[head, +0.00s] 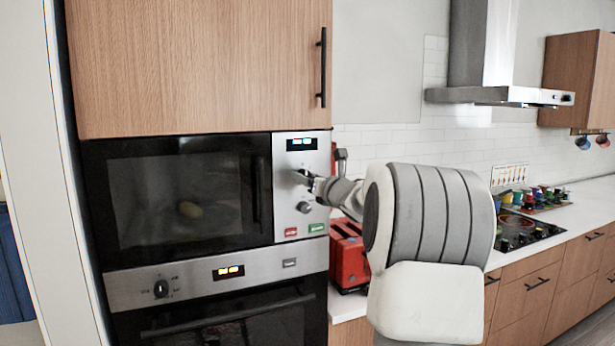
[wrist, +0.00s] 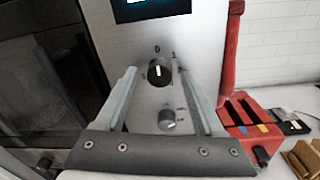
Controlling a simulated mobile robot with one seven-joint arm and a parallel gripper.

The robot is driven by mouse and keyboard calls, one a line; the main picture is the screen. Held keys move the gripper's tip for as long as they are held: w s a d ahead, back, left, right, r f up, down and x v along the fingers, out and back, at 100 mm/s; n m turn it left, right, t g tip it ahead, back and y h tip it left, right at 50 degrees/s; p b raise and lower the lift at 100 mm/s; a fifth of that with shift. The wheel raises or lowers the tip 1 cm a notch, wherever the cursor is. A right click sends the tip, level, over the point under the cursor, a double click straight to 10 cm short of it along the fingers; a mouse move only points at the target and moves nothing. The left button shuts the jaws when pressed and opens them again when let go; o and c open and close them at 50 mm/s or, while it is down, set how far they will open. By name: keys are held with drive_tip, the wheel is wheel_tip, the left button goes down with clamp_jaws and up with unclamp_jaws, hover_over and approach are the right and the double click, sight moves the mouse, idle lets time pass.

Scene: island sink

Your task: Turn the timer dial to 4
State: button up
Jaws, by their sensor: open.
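The microwave's control panel (head: 284,205) holds two dials one above the other. The upper, black dial (wrist: 158,72) has numbers around it and looks like the timer dial. Its white mark points up, close to the 0; the other numbers are too small to read surely. My gripper (wrist: 158,74) is open, with one finger on each side of this dial. I cannot tell whether the fingers touch it. In the head view my gripper (head: 304,177) is at the panel and mostly hides this dial. The lower, grey dial (wrist: 168,120) also shows in the head view (head: 304,207).
Red and green buttons (head: 316,228) sit below the dials, and a lit display (head: 301,144) above. The microwave door (head: 180,195) is closed. A red toaster (head: 346,258) stands on the counter right of the panel. An oven (head: 230,320) is below.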

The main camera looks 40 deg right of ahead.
drive_tip(key=shift+w, duration=0.15)
clamp_jaws()
idle(0.4)
